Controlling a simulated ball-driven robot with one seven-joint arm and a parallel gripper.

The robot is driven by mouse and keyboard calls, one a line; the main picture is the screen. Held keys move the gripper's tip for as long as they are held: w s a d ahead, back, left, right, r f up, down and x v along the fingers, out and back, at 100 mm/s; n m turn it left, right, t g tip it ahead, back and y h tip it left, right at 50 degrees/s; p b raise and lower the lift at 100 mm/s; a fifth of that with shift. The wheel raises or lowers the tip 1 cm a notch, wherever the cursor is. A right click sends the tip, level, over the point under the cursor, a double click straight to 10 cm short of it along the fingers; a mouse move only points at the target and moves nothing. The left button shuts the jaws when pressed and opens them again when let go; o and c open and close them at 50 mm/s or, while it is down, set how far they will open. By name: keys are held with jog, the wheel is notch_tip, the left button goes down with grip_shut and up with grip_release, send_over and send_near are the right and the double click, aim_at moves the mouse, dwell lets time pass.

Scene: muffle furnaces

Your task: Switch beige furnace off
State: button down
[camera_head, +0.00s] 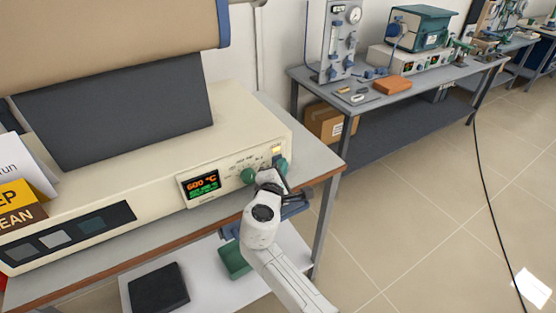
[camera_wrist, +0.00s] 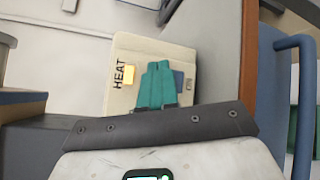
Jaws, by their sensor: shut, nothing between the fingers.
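The beige furnace (camera_head: 235,130) stands on a bench at left. Its front panel has a lit display (camera_head: 201,187) reading 600 °C in orange with green text below. A green knob (camera_head: 248,176) sits right of the display. A yellow lit indicator (camera_head: 276,149) is near the panel's right end. In the wrist view this indicator (camera_wrist: 129,75) glows beside the word HEAT, and a blue-grey part (camera_wrist: 178,80) shows partly behind my fingers. My gripper (camera_wrist: 158,66) has teal fingers, shut and empty, in front of this panel end. Whether they touch it I cannot tell.
The bench edge (camera_head: 322,175) ends just right of the furnace. A lower shelf (camera_head: 210,270) holds a black slab (camera_head: 158,288) and a green container (camera_head: 234,262). Another bench (camera_head: 400,88) with a green-topped device (camera_head: 420,27) stands behind. Floor at right is open, crossed by a black cable.

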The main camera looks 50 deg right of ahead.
dwell(0.4)
jog(key=shift+s+a+f, duration=0.1)
jog(key=shift+s+a, duration=0.1)
jog(key=shift+s, duration=0.45)
jog(key=s, duration=0.1)
jog(key=s+a+p, duration=0.1)
jog(key=s, duration=0.2)
jog(key=shift+s+a+f, duration=0.15)
jog(key=shift+s+f, duration=0.15)
jog(key=shift+s, duration=0.1)
dwell(0.5)
